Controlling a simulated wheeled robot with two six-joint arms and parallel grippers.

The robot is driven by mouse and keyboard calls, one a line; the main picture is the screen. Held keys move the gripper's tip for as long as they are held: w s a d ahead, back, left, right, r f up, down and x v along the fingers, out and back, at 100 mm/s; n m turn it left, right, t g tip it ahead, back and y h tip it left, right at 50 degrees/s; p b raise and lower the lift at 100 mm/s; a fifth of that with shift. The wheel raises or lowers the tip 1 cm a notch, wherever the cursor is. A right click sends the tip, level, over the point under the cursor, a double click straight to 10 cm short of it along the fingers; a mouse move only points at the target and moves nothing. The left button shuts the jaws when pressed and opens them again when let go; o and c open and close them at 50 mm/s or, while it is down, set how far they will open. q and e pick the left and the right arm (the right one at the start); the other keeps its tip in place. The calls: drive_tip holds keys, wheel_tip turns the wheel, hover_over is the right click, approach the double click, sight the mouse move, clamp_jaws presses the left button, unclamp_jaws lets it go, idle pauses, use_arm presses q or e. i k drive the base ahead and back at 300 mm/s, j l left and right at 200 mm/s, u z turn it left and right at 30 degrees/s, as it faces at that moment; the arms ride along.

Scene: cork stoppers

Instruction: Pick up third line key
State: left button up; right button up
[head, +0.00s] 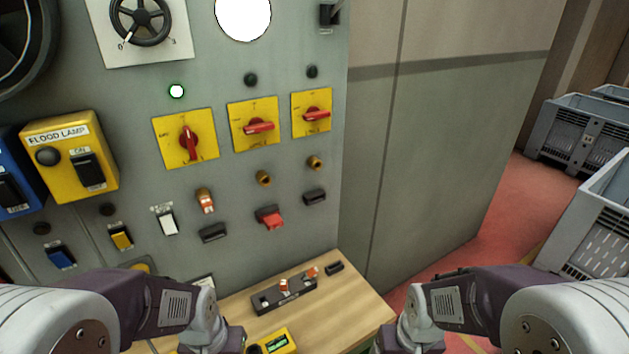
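Two small keys with orange and white tags are at a black key holder on the wooden table: one key (284,286) stands at the middle of the holder (265,301), the other key (312,272) at its right end. Their labels are too small to read, so I cannot tell which is the third line key. A similar tagged key (206,202) sits in the panel below the left red rotary switch. My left gripper (212,343) and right gripper (410,343) are at the bottom edge, apart from the keys. Their fingertips are cut off or unclear.
The grey panel (370,150) has red rotary switches on yellow plates, brass locks (263,178) (314,162) and a lit round lamp (177,91). A yellow device (276,343) and a small black piece (334,267) lie on the table (350,300). Grey crates (575,135) stand at right.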

sight(313, 270)
drive_tip(key=i+l+z, duration=0.1)
drive_tip(key=z, duration=0.25)
drive_tip(key=i+l+z, duration=0.1)
drive_tip(key=z, duration=0.3)
drive_tip(key=i+z, duration=0.2)
drive_tip(key=z, duration=0.15)
